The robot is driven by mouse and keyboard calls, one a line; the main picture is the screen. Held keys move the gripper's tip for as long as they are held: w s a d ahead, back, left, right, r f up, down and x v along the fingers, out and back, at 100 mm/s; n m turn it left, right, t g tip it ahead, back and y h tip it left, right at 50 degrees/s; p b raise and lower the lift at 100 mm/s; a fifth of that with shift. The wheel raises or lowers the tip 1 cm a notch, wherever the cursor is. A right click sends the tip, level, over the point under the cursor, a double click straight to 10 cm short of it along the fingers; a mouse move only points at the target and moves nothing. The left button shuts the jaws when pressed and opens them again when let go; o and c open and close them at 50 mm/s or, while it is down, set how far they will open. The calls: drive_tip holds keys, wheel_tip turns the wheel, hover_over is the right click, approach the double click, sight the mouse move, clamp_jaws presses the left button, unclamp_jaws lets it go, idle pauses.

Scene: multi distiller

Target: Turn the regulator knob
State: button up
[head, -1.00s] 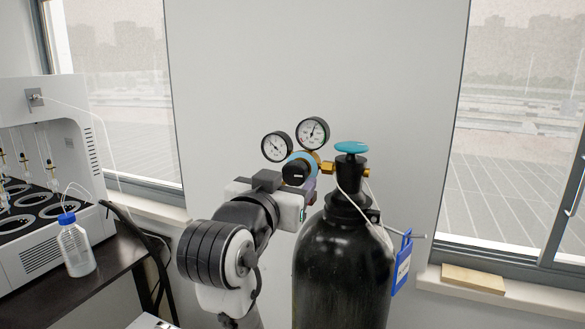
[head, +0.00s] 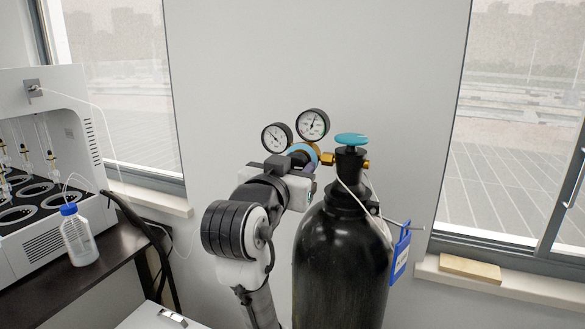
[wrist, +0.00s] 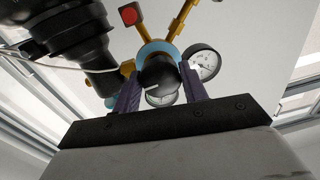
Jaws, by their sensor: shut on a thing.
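The regulator sits on top of a black gas cylinder (head: 338,265), with two round gauges, a left one (head: 277,137) and a right one (head: 313,124). Its black knob (wrist: 160,78) with a white mark faces the wrist camera, in front of a light-blue ring (wrist: 158,50). My gripper (wrist: 160,88) has purple fingers on both sides of the knob and is shut on it. In the head view my arm hides the knob and most of the fingers. A teal valve wheel (head: 351,139) tops the cylinder.
A blue tag (head: 399,255) hangs at the cylinder's right side. At left, a white machine (head: 45,150) and a blue-capped bottle (head: 78,236) stand on a dark table. A plain wall is behind the regulator.

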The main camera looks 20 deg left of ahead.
drive_tip(key=shift+m+b, duration=0.55)
drive_tip(key=shift+m, duration=0.45)
drive_tip(key=o, duration=1)
drive_tip(key=s+b, duration=0.4)
drive_tip(key=s, duration=0.9)
drive_tip(key=shift+s+d, duration=0.25)
drive_tip(key=shift+s, duration=0.15)
